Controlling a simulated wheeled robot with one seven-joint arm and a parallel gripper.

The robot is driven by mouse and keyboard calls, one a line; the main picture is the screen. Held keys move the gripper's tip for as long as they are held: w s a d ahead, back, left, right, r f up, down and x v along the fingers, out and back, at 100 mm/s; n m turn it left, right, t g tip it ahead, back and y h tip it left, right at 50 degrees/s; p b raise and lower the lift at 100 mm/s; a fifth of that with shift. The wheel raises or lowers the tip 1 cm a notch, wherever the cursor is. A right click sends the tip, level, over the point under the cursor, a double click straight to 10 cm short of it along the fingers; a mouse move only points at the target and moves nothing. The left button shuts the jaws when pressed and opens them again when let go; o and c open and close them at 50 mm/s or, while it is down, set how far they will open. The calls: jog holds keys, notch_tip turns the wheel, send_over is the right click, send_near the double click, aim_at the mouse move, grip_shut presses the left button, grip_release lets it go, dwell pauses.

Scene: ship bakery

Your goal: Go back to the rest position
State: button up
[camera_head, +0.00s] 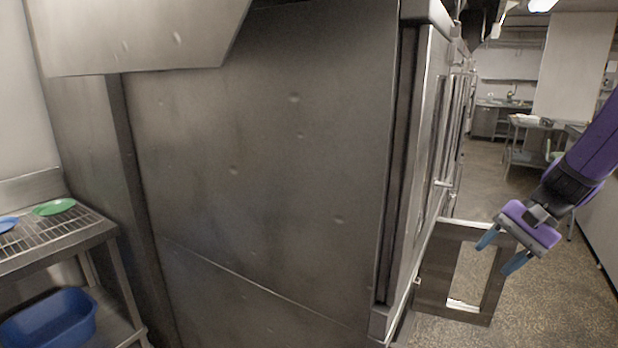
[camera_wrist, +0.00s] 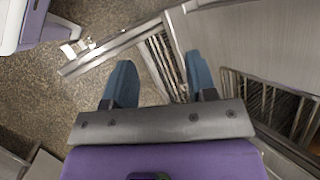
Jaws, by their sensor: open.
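My gripper (camera_head: 502,250) hangs at the right of the head view, on my purple arm. Its two blue fingers are apart, with nothing between them. Behind it in the head view is an open oven door (camera_head: 433,287) with a window opening, low beside the steel oven (camera_head: 445,150). In the wrist view my gripper (camera_wrist: 158,75) also shows open and empty, its fingers over the oven door (camera_wrist: 115,45) and metal rack bars. I cannot tell from the wrist view how far the fingers are from the door.
A large steel side panel (camera_head: 260,160) fills the middle. At left a wire-topped steel table (camera_head: 60,245) holds a green plate (camera_head: 54,207) and a blue plate (camera_head: 8,224). A blue bin (camera_head: 48,318) sits on its lower shelf. Floor (camera_head: 560,310) is free at right. Another table (camera_head: 520,160) stands farther back.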

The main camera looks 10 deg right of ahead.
jog(key=s+a+r+n+t+h, duration=0.4)
jog(key=s+a+r+n+h, duration=0.3)
jog(key=s+a+r+n, duration=0.2)
jog(key=shift+s+a+r, duration=1.15)
jog(key=shift+s+r, duration=0.55)
jog(key=shift+r, duration=0.35)
